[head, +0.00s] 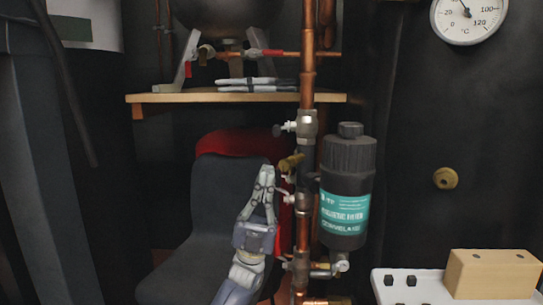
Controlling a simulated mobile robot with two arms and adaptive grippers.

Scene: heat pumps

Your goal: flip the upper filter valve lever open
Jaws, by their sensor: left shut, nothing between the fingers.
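The black filter canister (346,190) with a teal label hangs to the right of a vertical copper pipe (307,70). A valve fitting (306,124) with a small pale handle (288,126) sits on the pipe level with the canister's top. A brass fitting (291,162) sticks out to the left below it. Another valve (322,267) is at the canister's bottom. My left gripper (266,172) is shut and empty, pointing up, just left of the brass fitting; contact cannot be told. Which part is the upper filter valve lever is not clear. My right gripper is not in view.
A dark chair (222,215) with a red cloth (212,146) stands behind my left gripper. A wooden shelf (215,97) is above it. A temperature gauge (468,16) is at the upper right. A wooden block (494,273) sits on a white surface at the lower right.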

